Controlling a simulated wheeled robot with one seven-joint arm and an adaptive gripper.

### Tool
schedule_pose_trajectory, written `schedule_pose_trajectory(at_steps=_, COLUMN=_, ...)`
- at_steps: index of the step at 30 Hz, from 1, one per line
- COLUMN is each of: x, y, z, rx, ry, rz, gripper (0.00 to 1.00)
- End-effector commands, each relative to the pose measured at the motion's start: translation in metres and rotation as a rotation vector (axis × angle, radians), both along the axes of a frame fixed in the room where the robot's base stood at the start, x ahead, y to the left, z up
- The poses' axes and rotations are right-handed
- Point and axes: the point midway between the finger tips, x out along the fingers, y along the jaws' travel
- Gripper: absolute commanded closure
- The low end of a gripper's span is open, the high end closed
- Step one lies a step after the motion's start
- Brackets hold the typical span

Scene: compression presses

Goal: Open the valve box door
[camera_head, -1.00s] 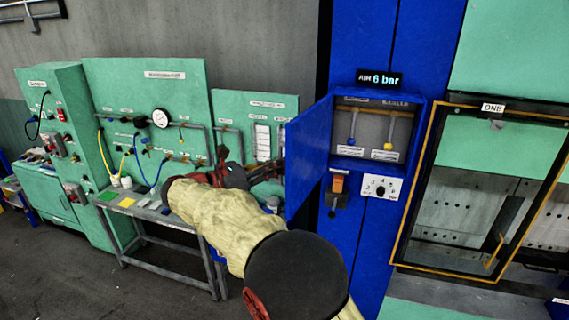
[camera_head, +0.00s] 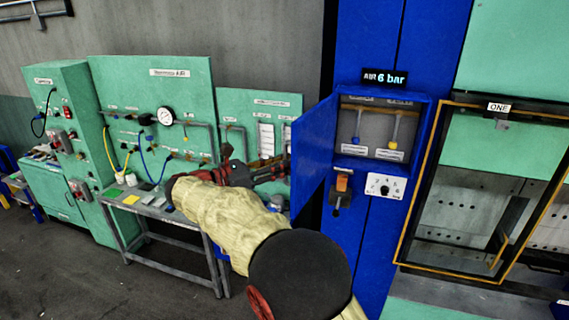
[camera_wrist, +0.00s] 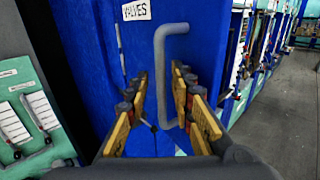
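The valve box (camera_head: 425,130) is set in a blue cabinet. Its blue door (camera_head: 314,155) stands open, swung out to the left, and the inside shows two hanging valves with blue and yellow ends. In the wrist view the door's outer face (camera_wrist: 85,60) carries a "VALVES" label and a grey bar handle (camera_wrist: 160,70). My gripper (camera_wrist: 159,88) is open, with one finger on each side of the handle's lower part. I cannot tell whether either finger touches it. In the head view my gripper is at the door's left side, its fingertips hard to make out.
An orange-topped switch (camera_head: 342,185) and a rotary dial plate (camera_head: 385,186) sit below the box. A yellow-edged frame (camera_head: 412,215) stands to the right. A grey bench (camera_head: 180,222) and green panels (camera_head: 190,90) are on the left. Open floor shows at lower left.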

Motion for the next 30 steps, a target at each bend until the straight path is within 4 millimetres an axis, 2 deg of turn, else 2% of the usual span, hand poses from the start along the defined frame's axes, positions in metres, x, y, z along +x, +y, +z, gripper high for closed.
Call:
schedule_pose_trajectory(at_steps=5, x=-0.009, y=0.016, z=0.000, rx=0.001, ry=-0.001, rz=0.002, gripper=0.76)
schedule_pose_trajectory(at_steps=18, x=-0.051, y=0.087, z=-0.001, rx=0.000, ry=0.000, rz=0.003, gripper=0.76)
schedule_pose_trajectory(at_steps=24, x=-0.060, y=0.101, z=-0.001, rx=-0.001, ry=0.002, rz=0.001, gripper=0.76)
schedule_pose_trajectory(at_steps=30, x=-0.061, y=0.103, z=-0.001, rx=0.000, ry=0.001, rz=0.001, gripper=0.76)
